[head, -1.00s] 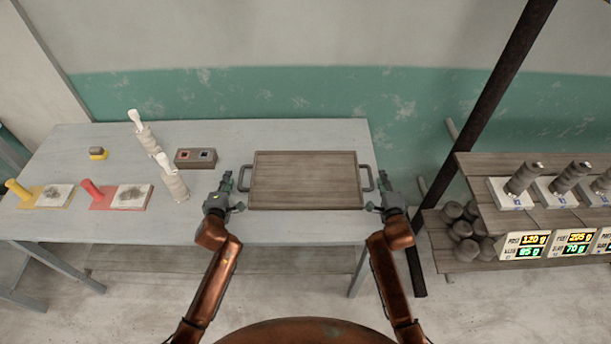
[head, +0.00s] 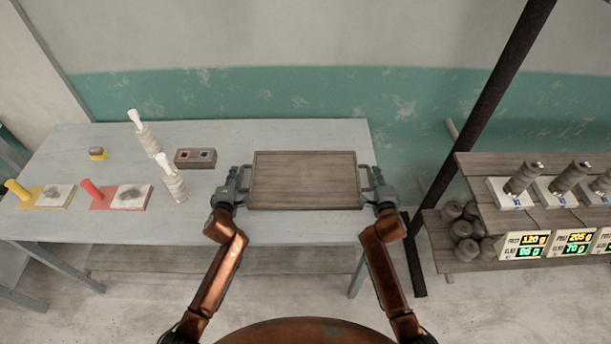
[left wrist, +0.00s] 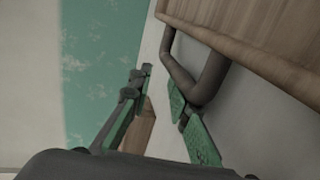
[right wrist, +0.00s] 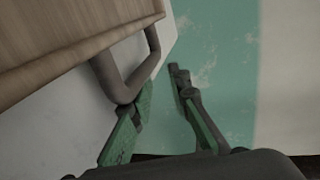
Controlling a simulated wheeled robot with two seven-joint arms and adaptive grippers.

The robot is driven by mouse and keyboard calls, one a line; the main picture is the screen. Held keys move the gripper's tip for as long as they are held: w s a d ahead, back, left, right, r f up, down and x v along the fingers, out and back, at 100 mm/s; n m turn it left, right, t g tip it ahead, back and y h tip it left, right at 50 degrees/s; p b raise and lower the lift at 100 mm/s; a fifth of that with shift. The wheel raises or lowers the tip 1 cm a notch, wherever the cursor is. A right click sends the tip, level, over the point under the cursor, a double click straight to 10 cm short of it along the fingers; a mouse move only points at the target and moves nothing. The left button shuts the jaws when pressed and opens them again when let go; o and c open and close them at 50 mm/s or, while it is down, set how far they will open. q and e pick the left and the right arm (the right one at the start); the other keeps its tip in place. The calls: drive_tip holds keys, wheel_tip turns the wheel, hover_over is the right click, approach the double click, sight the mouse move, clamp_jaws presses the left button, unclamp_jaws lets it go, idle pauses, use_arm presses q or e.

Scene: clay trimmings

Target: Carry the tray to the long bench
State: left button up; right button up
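The tray (head: 305,180), a brown wooden board with a dark loop handle at each end, lies flat on the pale table. My left gripper (head: 236,178) is at its left handle (head: 243,178). In the left wrist view that gripper (left wrist: 160,98) is open, with the handle (left wrist: 200,78) beside one finger. My right gripper (head: 380,178) is at the right handle (head: 366,178). In the right wrist view that gripper (right wrist: 163,92) is open, with the handle (right wrist: 127,78) beside one finger. I cannot tell whether either finger touches.
The pale table (head: 280,228) also holds a small box (head: 195,158), two pale bottle-like objects (head: 173,182), a red board (head: 118,197) and a yellow board (head: 45,196). A dark post (head: 480,110) and a wooden shelf (head: 470,265) with scales and clay lumps stand at right.

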use_arm(q)
drive_tip(key=shift+d, duration=0.3)
use_arm(e)
drive_tip(key=shift+a, duration=0.35)
